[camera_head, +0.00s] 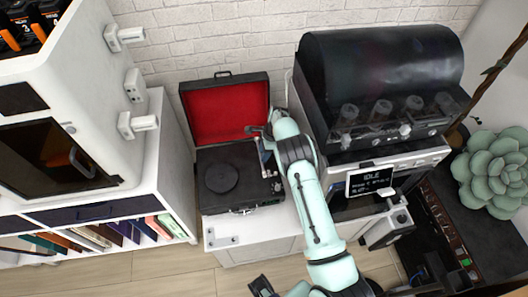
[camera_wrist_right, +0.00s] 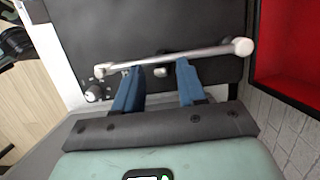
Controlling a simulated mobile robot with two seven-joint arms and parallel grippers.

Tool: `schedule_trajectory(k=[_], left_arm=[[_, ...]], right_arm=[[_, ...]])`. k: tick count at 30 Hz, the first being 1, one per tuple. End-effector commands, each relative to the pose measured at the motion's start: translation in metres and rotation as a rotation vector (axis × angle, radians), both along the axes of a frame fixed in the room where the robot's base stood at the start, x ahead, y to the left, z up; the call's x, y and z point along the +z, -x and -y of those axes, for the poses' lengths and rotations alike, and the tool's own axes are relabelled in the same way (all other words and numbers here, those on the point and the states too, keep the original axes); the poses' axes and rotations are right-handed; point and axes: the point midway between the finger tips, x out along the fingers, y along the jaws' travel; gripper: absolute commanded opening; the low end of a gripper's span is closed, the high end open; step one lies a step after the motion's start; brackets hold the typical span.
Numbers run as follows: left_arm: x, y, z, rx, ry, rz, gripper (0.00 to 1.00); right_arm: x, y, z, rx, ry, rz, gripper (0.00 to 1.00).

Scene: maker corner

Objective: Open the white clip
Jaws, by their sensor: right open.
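The record player (camera_head: 240,180) is a black case with its red-lined lid (camera_head: 225,108) standing open. Its silver tonearm (camera_wrist_right: 200,54) runs across the right wrist view, with a knob at each end. A small pale piece (camera_wrist_right: 161,71), possibly the white clip, shows beside the tonearm, between my fingers in the picture. My right gripper (camera_wrist_right: 158,85) is open, with its two blue fingers apart and nothing clearly between them. Their tips are close to the tonearm; I cannot tell whether they touch it. In the head view my right gripper (camera_head: 262,140) is over the player's right side. My left gripper is not clearly visible.
A dark-hooded machine (camera_head: 375,85) with an IDLE screen (camera_head: 369,181) stands just right of my right arm. A white cabinet (camera_head: 100,90) is on the left, and a brick wall is behind. A green succulent (camera_head: 495,170) is at the far right.

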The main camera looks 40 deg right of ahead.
Motion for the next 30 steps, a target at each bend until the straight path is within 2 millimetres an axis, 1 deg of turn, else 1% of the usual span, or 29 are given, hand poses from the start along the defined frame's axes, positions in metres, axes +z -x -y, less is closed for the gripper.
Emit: schedule_trajectory(k=[2, 9, 12, 15, 19, 30], left_arm=[[0.000, 0.000, 0.000, 0.000, 0.000, 0.000, 0.40], [0.002, -0.001, 0.000, 0.000, 0.000, 0.001, 0.40], [0.002, -0.001, 0.000, 0.000, 0.000, 0.001, 0.40], [0.003, -0.001, 0.000, 0.000, 0.000, 0.001, 0.40], [0.003, -0.001, 0.000, 0.000, 0.000, 0.001, 0.40], [0.000, 0.000, 0.000, 0.000, 0.000, 0.001, 0.40]], right_arm=[[0.007, 0.000, 0.002, 0.000, 0.001, 0.002, 0.40], [0.045, 0.005, 0.010, -0.001, 0.001, 0.004, 0.40], [0.059, 0.006, 0.013, 0.000, 0.002, 0.003, 0.40], [0.068, 0.008, 0.015, 0.001, 0.001, 0.001, 0.40], [0.072, 0.009, 0.016, 0.000, 0.000, 0.000, 0.40], [0.071, 0.006, 0.014, 0.015, 0.012, -0.011, 0.40]])
